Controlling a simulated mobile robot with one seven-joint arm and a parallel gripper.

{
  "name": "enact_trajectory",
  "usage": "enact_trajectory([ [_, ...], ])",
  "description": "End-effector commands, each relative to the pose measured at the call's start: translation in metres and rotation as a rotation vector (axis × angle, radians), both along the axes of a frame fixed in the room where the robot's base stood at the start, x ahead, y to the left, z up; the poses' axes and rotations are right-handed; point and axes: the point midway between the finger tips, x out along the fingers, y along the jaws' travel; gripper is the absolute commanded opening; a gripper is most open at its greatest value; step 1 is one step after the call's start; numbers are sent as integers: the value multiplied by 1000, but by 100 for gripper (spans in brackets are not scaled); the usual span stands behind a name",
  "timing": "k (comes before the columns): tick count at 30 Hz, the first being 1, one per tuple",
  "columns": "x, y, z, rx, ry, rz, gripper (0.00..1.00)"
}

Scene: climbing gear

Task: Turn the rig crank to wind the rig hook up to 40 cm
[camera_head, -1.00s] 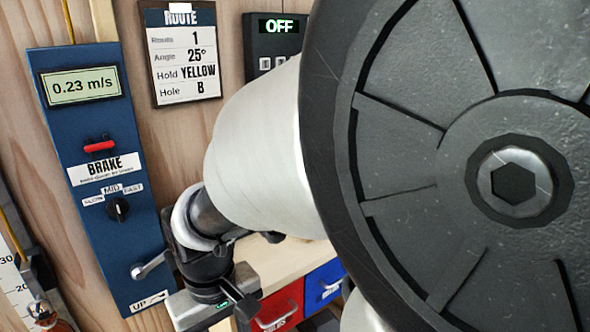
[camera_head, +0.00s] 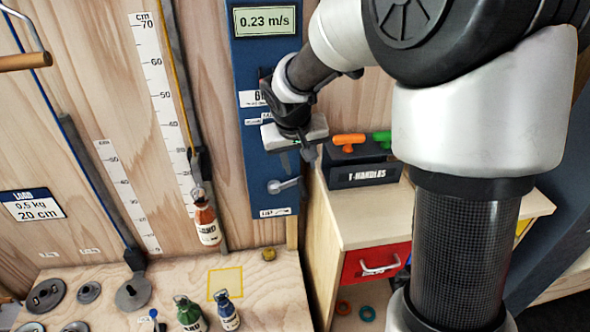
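The rig crank (camera_head: 284,186) is a small grey handle low on the blue panel (camera_head: 270,211), its arm pointing right. The rig hook (camera_head: 197,166) hangs on a strap beside a tall cm scale (camera_head: 166,95). An orange sand bottle (camera_head: 206,222) hangs under it. The hook's exact height cannot be read. The panel display (camera_head: 264,20) reads 0.23 m/s. My gripper (camera_head: 297,157) is in front of the panel above the crank, apart from it in the picture. It hides most of the brake and speed controls. Its finger opening is unclear.
A wooden cabinet (camera_head: 335,215) with a T-handles box (camera_head: 360,168) stands right of the panel. A bench (camera_head: 265,300) below holds weights and a green bottle (camera_head: 190,314) and a blue bottle (camera_head: 228,311). A shorter scale (camera_head: 127,195) is at left.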

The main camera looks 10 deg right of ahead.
Motion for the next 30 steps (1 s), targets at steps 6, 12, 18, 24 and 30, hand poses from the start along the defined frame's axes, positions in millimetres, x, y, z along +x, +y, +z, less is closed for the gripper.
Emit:
enact_trajectory([
  [6,15,-7,-43,0,6,0,37],
  [12,32,-14,-84,0,6,-2,37],
  [18,48,-20,-120,0,5,-1,37],
  [24,58,-24,-143,0,3,-1,37],
  [30,62,-25,-149,0,2,0,37],
])
